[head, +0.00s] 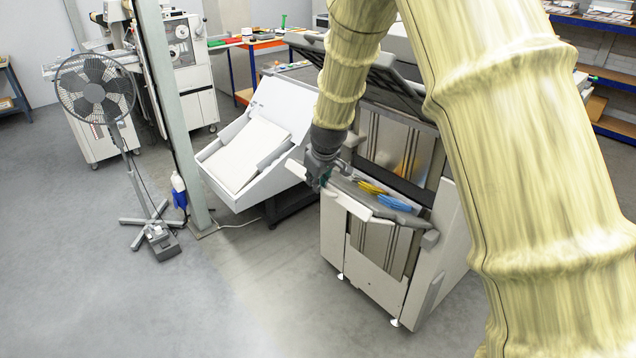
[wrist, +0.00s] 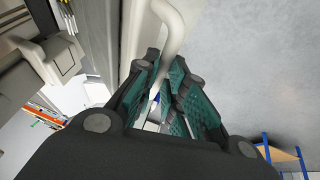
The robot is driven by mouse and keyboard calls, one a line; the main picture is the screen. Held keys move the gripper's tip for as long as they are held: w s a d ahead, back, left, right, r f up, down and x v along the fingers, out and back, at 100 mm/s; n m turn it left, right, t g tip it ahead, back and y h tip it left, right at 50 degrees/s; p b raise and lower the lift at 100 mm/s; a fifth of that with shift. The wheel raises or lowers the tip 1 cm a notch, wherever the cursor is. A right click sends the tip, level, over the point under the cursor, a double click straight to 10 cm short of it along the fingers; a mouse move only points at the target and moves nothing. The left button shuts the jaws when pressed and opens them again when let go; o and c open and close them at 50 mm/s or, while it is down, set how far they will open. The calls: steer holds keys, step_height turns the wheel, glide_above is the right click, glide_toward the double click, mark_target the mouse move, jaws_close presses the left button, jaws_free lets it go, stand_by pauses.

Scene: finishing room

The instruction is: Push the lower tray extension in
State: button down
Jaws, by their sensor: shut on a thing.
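The lower tray extension (head: 348,203) is a pale shelf with a grey edge, standing out from the front of the grey-and-white machine (head: 345,245). My gripper (head: 321,180) is at the left end of this shelf. In the wrist view its teal-padded fingers (wrist: 172,105) are close together around a pale curved bar (wrist: 174,35), which seems to be part of the extension. The exact contact is partly hidden by the fingers. How far the extension stands out is hard to judge.
Yellow (head: 370,187) and blue (head: 394,202) items lie by the tray. A white sloped feeder (head: 240,150) stands close to its left. A pillar (head: 172,100) and a fan (head: 96,93) stand further left. The floor in front is clear.

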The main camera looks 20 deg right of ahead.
mark_target(328, 185)
steer(key=shift+w+d+f+b, duration=0.35)
steer(key=shift+d+f, duration=0.4)
steer(key=shift+d, duration=0.1)
steer(key=shift+w+d+f+b, duration=0.35)
steer(key=shift+d+f, duration=0.35)
steer(key=shift+d, duration=0.15)
steer(key=c, duration=1.7)
jaws_free()
steer(key=shift+d, duration=0.1)
steer(key=shift+o, duration=1.1)
steer(key=shift+w+d+f, duration=0.1)
steer(key=shift+f, duration=0.05)
steer(key=shift+v, duration=0.9)
steer(key=v, duration=1)
